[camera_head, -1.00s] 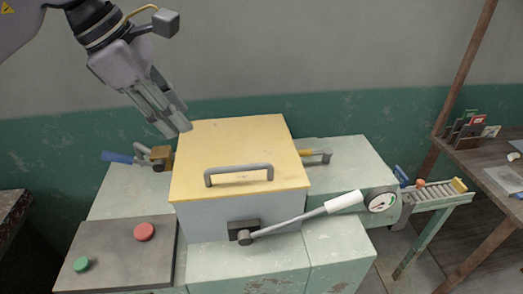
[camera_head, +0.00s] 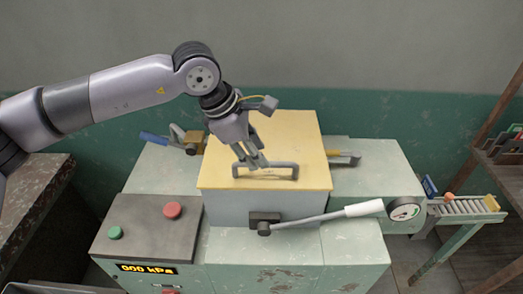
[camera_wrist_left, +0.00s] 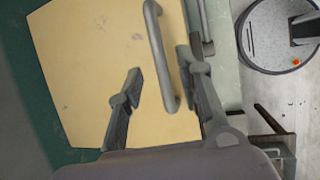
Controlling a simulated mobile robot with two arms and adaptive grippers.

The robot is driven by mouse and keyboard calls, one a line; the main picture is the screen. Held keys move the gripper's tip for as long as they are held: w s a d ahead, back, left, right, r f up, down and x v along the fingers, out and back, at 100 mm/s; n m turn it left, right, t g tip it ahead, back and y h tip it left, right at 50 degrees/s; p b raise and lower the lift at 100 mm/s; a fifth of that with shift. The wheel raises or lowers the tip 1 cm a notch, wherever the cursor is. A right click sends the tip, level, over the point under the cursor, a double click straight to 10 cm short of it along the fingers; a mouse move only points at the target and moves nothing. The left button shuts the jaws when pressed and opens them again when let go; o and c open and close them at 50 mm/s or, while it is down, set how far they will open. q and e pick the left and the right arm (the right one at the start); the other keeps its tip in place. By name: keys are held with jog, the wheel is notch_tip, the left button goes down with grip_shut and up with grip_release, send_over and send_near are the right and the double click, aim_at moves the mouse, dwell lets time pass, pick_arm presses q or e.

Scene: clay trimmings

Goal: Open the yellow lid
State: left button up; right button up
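The yellow lid (camera_head: 293,130) lies flat and closed on a grey box (camera_head: 230,208) in the head view. A grey bar handle (camera_head: 283,174) stands near its front edge. My left gripper (camera_head: 252,164) is over the handle's left part, pointing down. In the left wrist view, the handle (camera_wrist_left: 157,45) passes between the two spread fingers of my left gripper (camera_wrist_left: 160,75). I see gaps on both sides of the bar, with no clear contact. My right gripper is not in view.
A lever with a white grip (camera_head: 364,208) crosses the box front beside a pressure gauge (camera_head: 404,210). A panel (camera_head: 140,225) with red and green buttons and a "000 kPa" display is at left. Clamps (camera_head: 190,140) flank the box. A roller track (camera_head: 465,206) is at right.

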pick_arm(q)
jog(key=shift+p+x, duration=0.35)
jog(key=shift+x, duration=1.3)
jog(key=shift+a, duration=0.1)
grip_shut()
